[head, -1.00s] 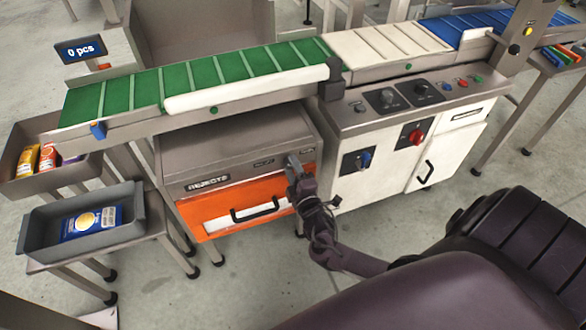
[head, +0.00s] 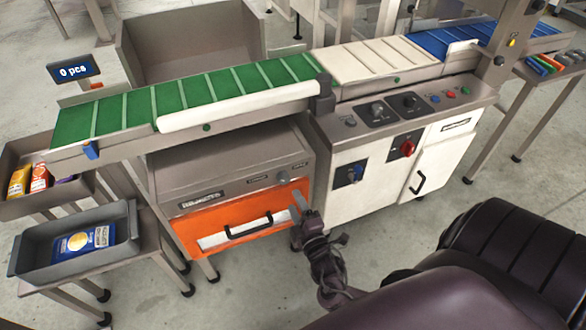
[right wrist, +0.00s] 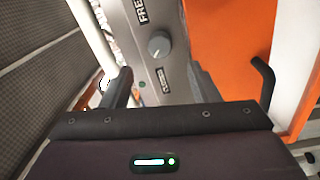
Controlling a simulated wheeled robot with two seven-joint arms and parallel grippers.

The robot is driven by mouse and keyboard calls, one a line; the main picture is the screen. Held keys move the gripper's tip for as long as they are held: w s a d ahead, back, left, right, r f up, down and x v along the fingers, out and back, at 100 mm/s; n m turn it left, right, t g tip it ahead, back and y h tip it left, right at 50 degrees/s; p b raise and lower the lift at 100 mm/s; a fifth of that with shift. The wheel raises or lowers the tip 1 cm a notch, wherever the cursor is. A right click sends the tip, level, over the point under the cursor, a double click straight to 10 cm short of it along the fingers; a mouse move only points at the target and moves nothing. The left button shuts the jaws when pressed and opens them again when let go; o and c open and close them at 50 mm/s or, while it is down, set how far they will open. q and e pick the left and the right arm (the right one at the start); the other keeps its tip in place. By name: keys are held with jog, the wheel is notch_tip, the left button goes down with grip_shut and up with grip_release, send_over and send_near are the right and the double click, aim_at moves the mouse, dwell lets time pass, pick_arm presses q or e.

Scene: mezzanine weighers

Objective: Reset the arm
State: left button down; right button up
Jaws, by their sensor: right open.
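My right gripper (head: 299,206) is in front of the right edge of the orange rejects drawer (head: 187,230), below a small grey knob (head: 283,177) on the grey panel above. In the right wrist view its two dark fingers (right wrist: 163,88) are apart with nothing between them. The knob (right wrist: 158,45) shows beyond the fingers on the grey panel, apart from them. The drawer's orange front (right wrist: 232,40) and black handle (right wrist: 265,80) are on the right of that view. The drawer looks shut. My left gripper is not in view.
The green belt conveyor (head: 180,97) runs above the drawer. A white cabinet with switches (head: 350,195) stands to the right. A grey tray (head: 35,262) holding a blue packet (head: 82,243) stands on a side table at left. The floor in front is clear.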

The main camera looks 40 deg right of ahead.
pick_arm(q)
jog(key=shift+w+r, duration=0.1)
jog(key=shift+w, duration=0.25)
pick_arm(e)
jog(key=s+f+m+g+y+p, duration=0.1)
jog(key=s+f+m+g+p, duration=0.25)
jog(key=s+f, duration=0.4)
jog(key=s+f+m+g+p, duration=0.25)
jog(key=s+f+g, duration=0.2)
jog(key=f, duration=0.55)
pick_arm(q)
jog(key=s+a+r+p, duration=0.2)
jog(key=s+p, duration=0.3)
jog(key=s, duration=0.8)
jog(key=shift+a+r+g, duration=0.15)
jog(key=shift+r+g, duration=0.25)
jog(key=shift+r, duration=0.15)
pick_arm(e)
jog(key=s+a+f+m+g+y, duration=0.1)
jog(key=s+a+f+g, duration=0.1)
jog(key=s, duration=0.5)
jog(key=s+a+f+m+g+y, duration=0.1)
jog(key=s+a+f+m+g, duration=0.1)
jog(key=s, duration=0.6)
jog(key=s+a+f+m+g+y, duration=0.1)
jog(key=s+a+f+g, duration=0.3)
jog(key=s, duration=0.4)
jog(key=shift+s+f+m+g, duration=0.15)
jog(key=shift+f+m+g, duration=0.1)
jog(key=shift+m+g, duration=0.25)
